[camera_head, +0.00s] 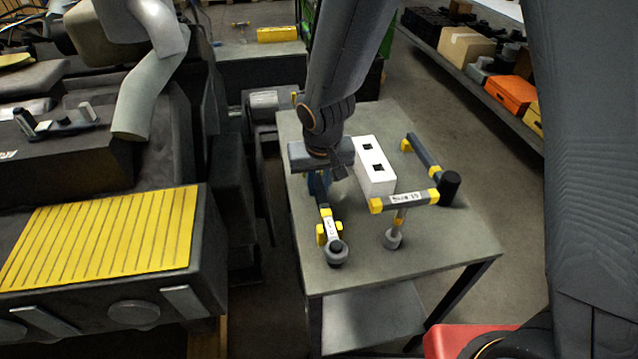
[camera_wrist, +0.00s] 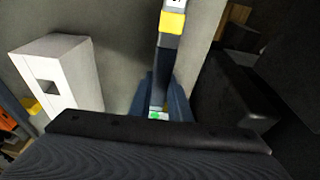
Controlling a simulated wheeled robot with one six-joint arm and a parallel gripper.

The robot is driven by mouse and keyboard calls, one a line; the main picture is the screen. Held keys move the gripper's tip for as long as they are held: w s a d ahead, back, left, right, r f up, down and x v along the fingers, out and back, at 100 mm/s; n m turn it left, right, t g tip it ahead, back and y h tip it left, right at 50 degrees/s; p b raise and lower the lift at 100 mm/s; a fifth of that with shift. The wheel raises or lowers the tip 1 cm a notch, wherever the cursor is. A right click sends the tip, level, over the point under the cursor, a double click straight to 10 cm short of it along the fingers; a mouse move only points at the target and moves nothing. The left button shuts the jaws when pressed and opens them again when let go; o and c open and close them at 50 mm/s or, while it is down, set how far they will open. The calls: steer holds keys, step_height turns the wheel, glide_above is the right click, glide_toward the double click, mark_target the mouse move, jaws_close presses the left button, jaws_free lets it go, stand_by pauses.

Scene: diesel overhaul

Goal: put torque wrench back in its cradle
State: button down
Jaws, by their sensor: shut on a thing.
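My gripper (camera_head: 319,184) points down over the left part of the bench, its blue fingers shut on the handle of the torque wrench (camera_head: 329,228). The wrench has a labelled bar, a yellow band and a round grey head toward the bench's front edge. In the wrist view the wrench (camera_wrist: 172,40) runs up from between the blue fingers (camera_wrist: 162,100). Yellow pieces (camera_head: 321,235) flank the bar near its head; these may be the cradle. I cannot tell whether the wrench rests in them or hangs just above.
Another labelled bar with yellow ends (camera_head: 407,198), a black cylinder (camera_head: 449,187) and a blue-grey bar (camera_head: 424,154) are further right. The engine with a yellow ribbed cover (camera_head: 95,238) is left. The bench's front right is bare.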

steer(key=c, duration=1.6)
jaws_free()
steer(key=shift+f, duration=0.1)
steer(key=shift+o, duration=0.2)
steer(key=shift+b+v, duration=0.55)
steer(key=shift+v, duration=3.35)
steer(key=shift+d, duration=0.1)
